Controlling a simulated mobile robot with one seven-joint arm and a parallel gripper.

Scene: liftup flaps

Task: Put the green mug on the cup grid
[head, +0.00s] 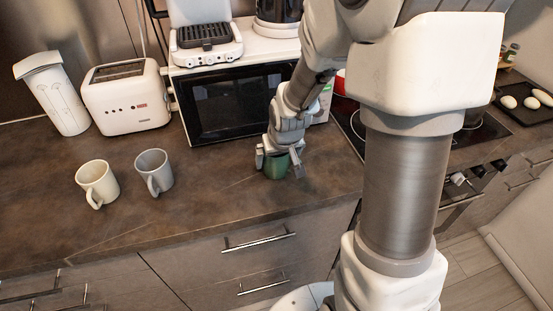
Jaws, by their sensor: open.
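The green mug (275,168) stands upright on the brown counter, in front of the microwave. My gripper (279,164) is open, with its fingers on either side of the mug and partly covering it. I cannot tell whether a finger touches the mug. A dark ribbed grid (203,33) is on a white appliance on top of the microwave, at the upper left; it looks like the cup grid.
A white microwave (238,103) stands behind the mug. A cream mug (98,183) and a grey mug (154,171) stand to the left, near a white toaster (127,98). A dark cooktop (471,136) lies to the right. The counter between the grey and green mugs is clear.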

